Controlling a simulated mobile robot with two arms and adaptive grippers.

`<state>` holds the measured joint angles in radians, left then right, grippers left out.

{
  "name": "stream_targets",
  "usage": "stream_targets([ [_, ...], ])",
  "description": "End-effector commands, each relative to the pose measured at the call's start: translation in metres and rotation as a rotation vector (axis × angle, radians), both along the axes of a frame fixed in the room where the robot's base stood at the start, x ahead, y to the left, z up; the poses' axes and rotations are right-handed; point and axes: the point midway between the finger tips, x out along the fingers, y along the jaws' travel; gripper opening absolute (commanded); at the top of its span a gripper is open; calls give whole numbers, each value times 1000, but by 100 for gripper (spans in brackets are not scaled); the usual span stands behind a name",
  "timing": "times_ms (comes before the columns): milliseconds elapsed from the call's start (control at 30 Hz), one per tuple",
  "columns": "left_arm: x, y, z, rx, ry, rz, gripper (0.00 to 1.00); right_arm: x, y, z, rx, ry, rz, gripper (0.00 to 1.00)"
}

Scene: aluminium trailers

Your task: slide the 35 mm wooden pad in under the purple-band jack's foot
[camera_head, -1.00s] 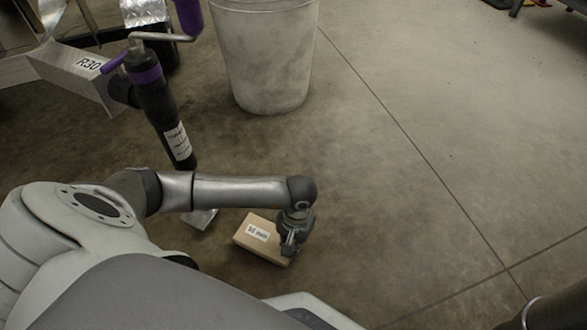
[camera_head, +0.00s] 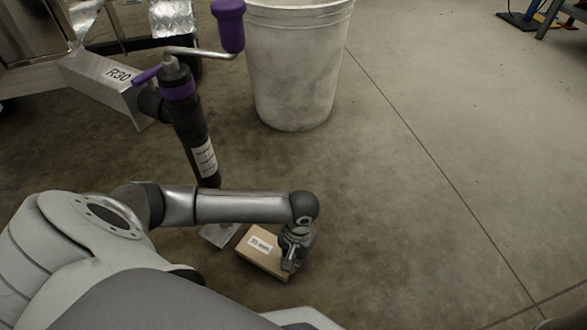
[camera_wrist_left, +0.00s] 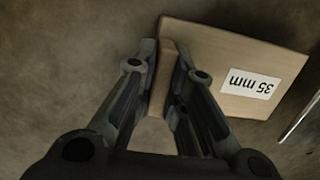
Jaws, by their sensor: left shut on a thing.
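The purple-band jack (camera_head: 195,130) is a dark tube with a purple band and a white label, standing slightly tilted in the picture. Its silver foot plate (camera_head: 217,236) shows below my left arm, which hides the lower leg. The wooden pad (camera_head: 258,256) lies just right of the foot, apart from or barely beside it; I cannot tell if they touch. In the left wrist view the pad (camera_wrist_left: 205,60) shows its "35 mm" label upside down. My left gripper (camera_head: 291,264) is shut on the pad's narrow near-side grip (camera_wrist_left: 163,80). My right gripper is out of view.
A whitish bin (camera_head: 295,70) stands on the floor behind and right of the jack. The trailer frame marked R30 (camera_head: 105,80) is at the upper left, and the jack's crank (camera_head: 200,52) sticks out above.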

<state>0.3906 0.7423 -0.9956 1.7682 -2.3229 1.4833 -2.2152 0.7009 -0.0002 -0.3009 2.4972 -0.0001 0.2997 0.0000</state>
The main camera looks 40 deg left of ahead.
Motion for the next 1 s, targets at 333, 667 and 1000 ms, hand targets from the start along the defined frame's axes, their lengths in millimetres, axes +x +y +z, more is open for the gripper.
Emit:
stream_targets([
  [333, 1, 1, 0, 2, -1, 4, 20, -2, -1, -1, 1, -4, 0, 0],
  [667, 0, 1, 0, 1, 0, 4, 38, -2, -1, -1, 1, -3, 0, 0],
  [1000, 5, 1, 27, 1, -4, 2, 38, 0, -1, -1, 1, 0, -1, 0],
])
